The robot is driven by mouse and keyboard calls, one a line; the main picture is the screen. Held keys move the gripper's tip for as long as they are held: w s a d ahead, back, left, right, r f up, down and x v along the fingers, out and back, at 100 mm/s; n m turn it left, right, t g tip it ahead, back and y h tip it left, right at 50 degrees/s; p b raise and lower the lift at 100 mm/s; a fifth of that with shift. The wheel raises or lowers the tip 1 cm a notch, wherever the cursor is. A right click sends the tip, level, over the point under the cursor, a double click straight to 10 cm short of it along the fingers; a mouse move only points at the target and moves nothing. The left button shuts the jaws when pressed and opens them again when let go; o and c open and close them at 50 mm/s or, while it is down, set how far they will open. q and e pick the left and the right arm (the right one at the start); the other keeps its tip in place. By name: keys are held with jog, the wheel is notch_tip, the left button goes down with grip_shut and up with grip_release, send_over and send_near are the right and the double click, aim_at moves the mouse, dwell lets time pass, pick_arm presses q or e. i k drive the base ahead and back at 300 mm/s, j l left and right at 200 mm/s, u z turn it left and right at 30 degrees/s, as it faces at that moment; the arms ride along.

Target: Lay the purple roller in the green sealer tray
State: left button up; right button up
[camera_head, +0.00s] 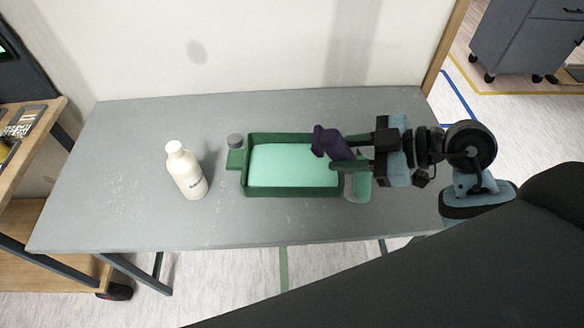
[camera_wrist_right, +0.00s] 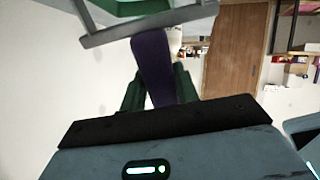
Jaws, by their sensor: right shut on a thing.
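The green sealer tray (camera_head: 244,178) lies on the grey table, with a pale green inside. My right gripper (camera_head: 347,153) is over the tray's right end, coming in from the right. It is shut on the purple roller (camera_head: 325,141), whose dark purple part sticks out left of the fingers above the tray. In the right wrist view, the purple roller (camera_wrist_right: 152,60) stands between the green fingers of my right gripper (camera_wrist_right: 158,82). The fingers and arm hide part of the roller and the tray's right end. My left gripper is not in view.
A white bottle (camera_head: 185,172) stands on the grey table (camera_head: 110,190) left of the tray. A small grey round thing (camera_head: 235,140) is at the tray's back left corner. The wall is close behind the table. The table's left part is clear.

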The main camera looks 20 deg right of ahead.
aim_at(276, 170)
jog(key=j+z, duration=0.15)
jog(key=j, duration=0.4)
jog(key=j+z, duration=0.2)
jog(key=j, duration=0.35)
jog(key=k+j+z, duration=0.15)
jog(key=j, duration=0.4)
jog(key=k+j+z, duration=0.15)
jog(key=j, duration=0.35)
